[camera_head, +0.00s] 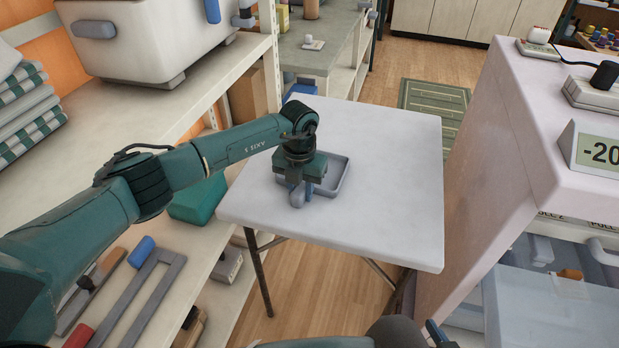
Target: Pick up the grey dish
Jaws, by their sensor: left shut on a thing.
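The grey dish (341,177) is a shallow, square, raised-rim tray at the white folding table's (390,205) left part. My left gripper (299,197) reaches down over the dish's near left side and is shut on its rim. The gripper and wrist hide the dish's left part and near edge. The dish looks level; I cannot tell whether it rests on the table or is slightly above it.
A shelf unit (212,95) with a white box, folded striped cloths and tools stands left. A white cabinet (507,150) with a "-20" display stands right. A green mat (436,98) lies on the floor behind. The rest of the tabletop is clear.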

